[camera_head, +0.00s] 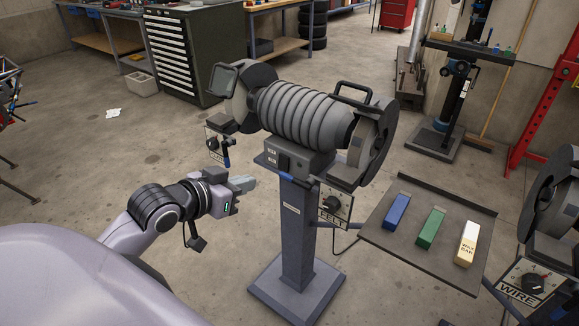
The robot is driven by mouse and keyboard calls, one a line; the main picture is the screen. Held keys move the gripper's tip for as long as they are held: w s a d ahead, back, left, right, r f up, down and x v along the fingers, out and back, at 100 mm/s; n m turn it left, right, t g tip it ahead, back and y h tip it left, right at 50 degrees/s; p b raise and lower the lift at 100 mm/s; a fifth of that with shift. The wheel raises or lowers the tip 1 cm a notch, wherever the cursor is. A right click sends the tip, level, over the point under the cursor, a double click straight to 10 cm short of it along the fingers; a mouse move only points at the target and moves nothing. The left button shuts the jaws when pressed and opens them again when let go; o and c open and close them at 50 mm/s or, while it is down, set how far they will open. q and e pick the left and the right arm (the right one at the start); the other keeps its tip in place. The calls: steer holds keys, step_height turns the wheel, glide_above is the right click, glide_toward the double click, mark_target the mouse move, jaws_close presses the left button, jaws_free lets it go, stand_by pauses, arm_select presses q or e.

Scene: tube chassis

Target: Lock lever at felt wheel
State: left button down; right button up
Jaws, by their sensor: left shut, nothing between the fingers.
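The bench grinder (305,112) stands on a grey pedestal (297,235) in the middle of the view. A plate marked FELT with a dark knob or lever (333,204) hangs below its right-hand wheel (377,145). A similar plate with a dark knob (215,143) hangs below the left-hand wheel; its label is too small to read. My left gripper (245,184) is shut and empty, left of the pedestal and apart from it. The exact setting of the felt knob is hard to tell. My right gripper is out of view.
A grey tray (399,245) right of the pedestal holds blue (397,211), green (431,229) and pale (466,243) bars. Another machine with a WIRE plate (532,283) stands at the right edge. The floor left of the pedestal is open.

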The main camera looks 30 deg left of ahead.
arm_select(q)
steer(key=shift+w+r, duration=0.2)
steer(key=shift+r, duration=0.4)
steer(key=shift+w+r, duration=0.15)
steer(key=shift+r, duration=0.4)
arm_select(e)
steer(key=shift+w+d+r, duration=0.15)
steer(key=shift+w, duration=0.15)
arm_select(q)
steer(key=shift+a, duration=0.1)
glide_above(295, 181)
steer(key=s+a, duration=0.3)
steer(key=s, duration=0.1)
step_height(295, 181, down, 4)
steer(key=shift+w+f+p, duration=0.15)
steer(key=shift+w+f, duration=0.15)
steer(key=shift+f, duration=0.3)
steer(key=shift+w+f+p, duration=0.1)
steer(key=shift+w+f, duration=0.2)
steer(key=shift+f, duration=0.3)
steer(key=shift+w+f+p, duration=0.15)
steer(key=shift+w+f, duration=0.15)
steer(key=shift+f, duration=0.3)
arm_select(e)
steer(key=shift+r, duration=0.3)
arm_select(q)
steer(key=shift+a, duration=0.1)
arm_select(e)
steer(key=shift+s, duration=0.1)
